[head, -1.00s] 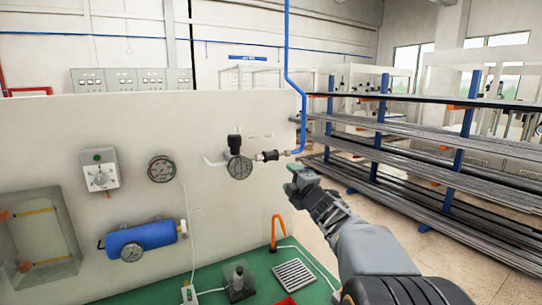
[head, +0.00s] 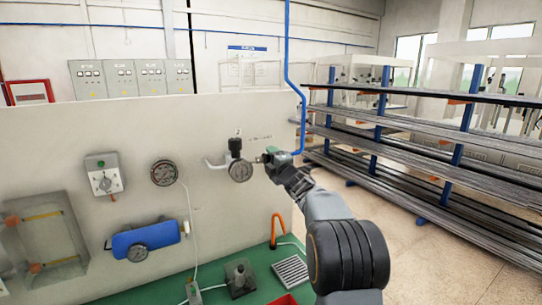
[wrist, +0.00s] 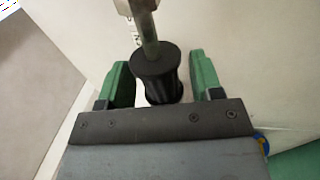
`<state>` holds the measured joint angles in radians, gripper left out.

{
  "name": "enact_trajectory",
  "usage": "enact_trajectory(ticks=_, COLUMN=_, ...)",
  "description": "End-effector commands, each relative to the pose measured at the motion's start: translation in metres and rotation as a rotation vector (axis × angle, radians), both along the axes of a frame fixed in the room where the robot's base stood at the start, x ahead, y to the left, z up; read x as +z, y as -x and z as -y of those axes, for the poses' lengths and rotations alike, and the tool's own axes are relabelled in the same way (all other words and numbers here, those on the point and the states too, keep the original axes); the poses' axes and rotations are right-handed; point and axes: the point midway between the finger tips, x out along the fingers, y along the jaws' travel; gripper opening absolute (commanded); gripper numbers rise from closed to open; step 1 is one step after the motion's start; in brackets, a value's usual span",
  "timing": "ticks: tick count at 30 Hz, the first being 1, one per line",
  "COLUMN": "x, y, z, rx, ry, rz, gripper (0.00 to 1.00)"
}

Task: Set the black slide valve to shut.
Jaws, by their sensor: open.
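The black slide valve (wrist: 158,82) shows in the wrist view as a ribbed black sleeve on a metal pipe. My gripper (wrist: 161,78) is open, with one green finger on each side of the sleeve. A gap shows at least on the right side of the sleeve. In the head view my gripper (head: 272,157) is at the pipe just right of the round gauge (head: 240,171) and hides most of the valve. The sleeve's lower end is partly hidden by my gripper body in the wrist view.
The pipe joins a blue air line (head: 300,120) at the panel's right edge. The pale panel (head: 70,135) also bears a rotary switch box (head: 104,174), another gauge (head: 164,173) and a blue tank (head: 146,239). A pipe rack (head: 440,140) stands to the right.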

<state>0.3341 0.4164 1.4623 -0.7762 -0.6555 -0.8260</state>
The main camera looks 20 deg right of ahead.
Motion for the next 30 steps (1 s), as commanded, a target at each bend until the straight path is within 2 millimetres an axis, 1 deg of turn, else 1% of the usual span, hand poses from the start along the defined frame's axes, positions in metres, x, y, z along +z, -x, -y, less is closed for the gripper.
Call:
enact_trajectory(ticks=3, x=0.0014, y=-0.0045, z=-0.0006, rx=0.0, ry=0.0, rz=0.0, gripper=0.6)
enact_trajectory(ticks=12, x=0.0006, y=-0.0053, z=-0.0006, rx=0.0, ry=0.0, rz=0.0, gripper=0.6)
enact_trajectory(ticks=30, x=0.0006, y=-0.0052, z=-0.0005, rx=0.0, ry=0.0, rz=0.0, gripper=0.02)
